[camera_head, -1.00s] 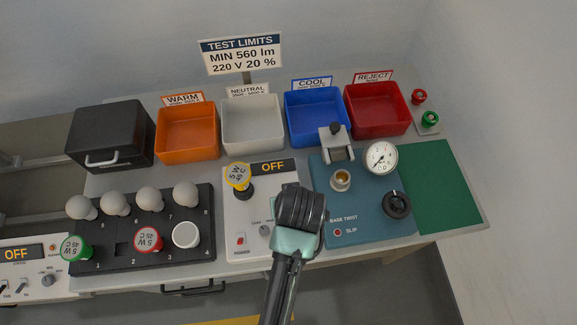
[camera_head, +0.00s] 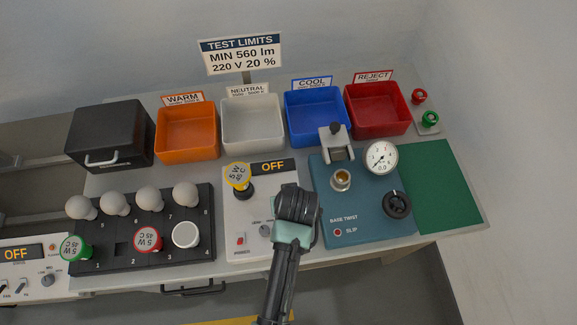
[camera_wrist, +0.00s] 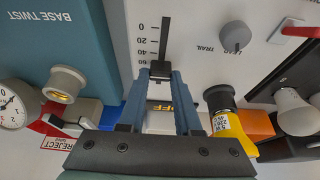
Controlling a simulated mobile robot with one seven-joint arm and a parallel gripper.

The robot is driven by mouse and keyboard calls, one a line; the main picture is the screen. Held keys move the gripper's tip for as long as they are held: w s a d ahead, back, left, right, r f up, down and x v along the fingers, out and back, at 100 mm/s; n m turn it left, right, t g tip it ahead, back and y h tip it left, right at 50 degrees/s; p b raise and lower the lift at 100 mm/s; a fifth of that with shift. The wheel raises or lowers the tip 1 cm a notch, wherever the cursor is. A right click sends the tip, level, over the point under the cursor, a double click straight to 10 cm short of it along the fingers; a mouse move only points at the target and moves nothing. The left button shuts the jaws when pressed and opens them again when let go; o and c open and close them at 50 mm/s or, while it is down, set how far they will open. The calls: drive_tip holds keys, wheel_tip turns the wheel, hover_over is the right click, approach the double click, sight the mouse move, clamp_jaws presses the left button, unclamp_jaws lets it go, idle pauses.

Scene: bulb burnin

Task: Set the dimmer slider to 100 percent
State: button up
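The dimmer slider shows in the wrist view as a long dark slot (camera_wrist: 164,35) with a printed scale (camera_wrist: 143,42) beside it, 0 at the far end and 60 nearest my fingers. Its dark knob (camera_wrist: 161,67) sits between my fingertips (camera_wrist: 161,76), near or past the 60 mark. My fingers stand apart on either side of the knob; whether they press on it I cannot tell. The exact setting is hidden by the fingertips. In the head view my gripper (camera_head: 297,207) covers the slider on the white panel (camera_head: 237,215), whose display (camera_head: 269,167) reads OFF.
A yellow-collared bulb (camera_head: 238,177) stands in the panel's socket, close beside my gripper. The teal base-twist unit (camera_head: 361,225) is to the right, the bulb rack (camera_head: 125,249) to the left. Orange, white, blue and red bins (camera_head: 376,119) stand behind. The green mat (camera_head: 437,185) is clear.

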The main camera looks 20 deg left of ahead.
clamp_jaws()
idle(1.0)
